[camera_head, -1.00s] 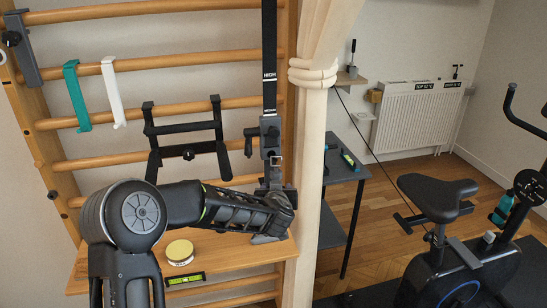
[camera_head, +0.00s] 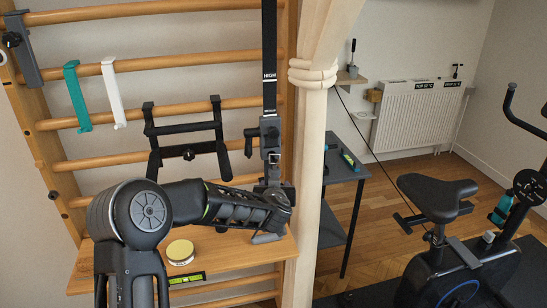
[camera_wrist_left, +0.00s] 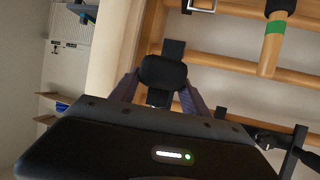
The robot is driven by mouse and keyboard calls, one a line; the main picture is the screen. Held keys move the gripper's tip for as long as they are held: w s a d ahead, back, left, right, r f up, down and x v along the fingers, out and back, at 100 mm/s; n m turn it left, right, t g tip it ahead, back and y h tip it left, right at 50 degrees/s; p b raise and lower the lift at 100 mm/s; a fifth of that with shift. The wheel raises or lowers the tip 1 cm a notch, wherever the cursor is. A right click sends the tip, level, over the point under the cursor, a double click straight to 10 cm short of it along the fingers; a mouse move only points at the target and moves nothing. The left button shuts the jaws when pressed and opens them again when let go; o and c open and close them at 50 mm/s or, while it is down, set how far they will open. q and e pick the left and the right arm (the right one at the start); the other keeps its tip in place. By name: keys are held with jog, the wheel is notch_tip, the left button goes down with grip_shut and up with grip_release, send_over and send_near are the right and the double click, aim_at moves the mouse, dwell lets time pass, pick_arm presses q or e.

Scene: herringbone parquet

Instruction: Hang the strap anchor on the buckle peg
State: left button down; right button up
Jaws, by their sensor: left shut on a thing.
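A black strap (camera_head: 269,60) marked HIGH hangs along the right post of the wall bars. Black fittings (camera_head: 268,133) sit on it, with a small metal buckle (camera_head: 273,157) below; a metal buckle frame (camera_wrist_left: 201,4) also shows at the top of the wrist view. I cannot make out the peg itself. My left gripper (camera_head: 281,203) is just below the buckle. In the wrist view its fingers (camera_wrist_left: 160,92) are shut on a dark rounded piece (camera_wrist_left: 164,72) with a flat dark strip above, apparently the strap anchor. My gripper hides much of it in the head view. My right gripper is not in view.
A black bar attachment (camera_head: 188,135) and teal and white hooks hang on the rungs.

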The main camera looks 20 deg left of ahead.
pick_arm(q)
jog(key=shift+w+a+f, duration=0.1)
jog(key=shift+w+f, duration=0.05)
dwell(0.5)
jog(key=shift+w+a+f, duration=0.15)
jog(key=shift+w+a, duration=0.05)
jog(key=shift+w+a+f, duration=0.1)
jog(key=shift+w+f, duration=0.05)
jog(key=shift+f, duration=0.25)
dwell(1.3)
jog(key=shift+c, duration=2.2)
grip_release()
jog(key=b+v, duration=0.1)
jog(key=v, duration=0.6)
jog(key=shift+s, duration=0.35)
